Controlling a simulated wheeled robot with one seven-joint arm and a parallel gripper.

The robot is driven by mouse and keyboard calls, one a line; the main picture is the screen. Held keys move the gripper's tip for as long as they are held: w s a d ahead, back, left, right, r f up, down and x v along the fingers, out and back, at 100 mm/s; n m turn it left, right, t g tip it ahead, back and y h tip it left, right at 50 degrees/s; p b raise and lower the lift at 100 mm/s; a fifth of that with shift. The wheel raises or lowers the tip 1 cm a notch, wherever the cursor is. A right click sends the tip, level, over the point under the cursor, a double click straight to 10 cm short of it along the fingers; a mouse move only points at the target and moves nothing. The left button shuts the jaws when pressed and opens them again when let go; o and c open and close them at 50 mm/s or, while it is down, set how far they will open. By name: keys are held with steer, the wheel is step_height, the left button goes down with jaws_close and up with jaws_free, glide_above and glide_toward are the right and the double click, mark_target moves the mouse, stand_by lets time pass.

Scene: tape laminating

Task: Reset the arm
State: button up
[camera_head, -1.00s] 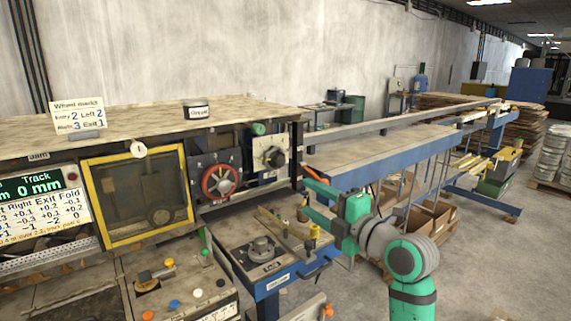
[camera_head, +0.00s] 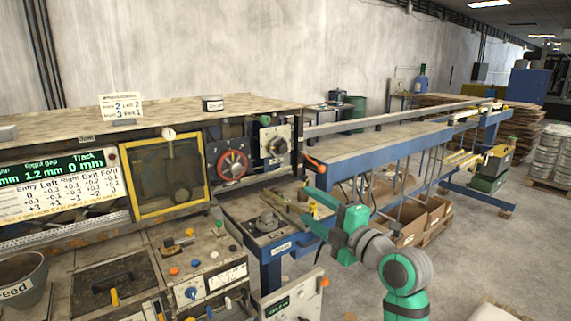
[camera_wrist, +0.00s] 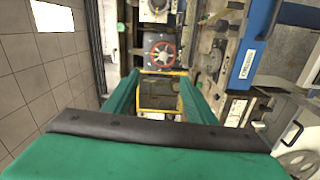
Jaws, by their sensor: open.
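My green arm reaches in from the lower right in the head view. My gripper (camera_head: 306,207) is beside the small blue-framed bench (camera_head: 272,251) and points left toward the machine. In the wrist view my gripper (camera_wrist: 157,88) has its two green fingers spread apart with nothing between them. Beyond the fingers, the yellow-framed window (camera_wrist: 162,108) and the red handwheel (camera_wrist: 162,57) of the machine show. The fingertips appear apart from the machine, though the exact gap cannot be told.
The machine carries the yellow-framed window (camera_head: 167,176), the red handwheel (camera_head: 232,164) and a lit display (camera_head: 68,162). A long blue-edged table (camera_head: 385,144) runs to the back right. Cardboard boxes (camera_head: 408,228) stand under it. Bare floor (camera_head: 470,262) lies at the right.

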steer(key=s+a+f+m+t+h, duration=0.1)
steer(key=s+f+m+h, duration=0.3)
steer(key=f, duration=0.6)
steer(key=s+a+f+m+t, duration=0.1)
steer(key=s+a+f+m, duration=0.1)
steer(key=f+m, duration=0.6)
steer(key=s+a+f+m+t+h, duration=0.1)
steer(key=s+f+m+h, duration=0.25)
steer(key=f, duration=0.85)
steer(key=s+a+f+m+g+h, duration=0.1)
steer(key=s+a+f+m+h, duration=0.15)
steer(key=s+f+m, duration=0.7)
steer(key=s+f+n+g, duration=0.1)
steer(key=s, duration=3.2)
steer(key=shift+g, duration=0.3)
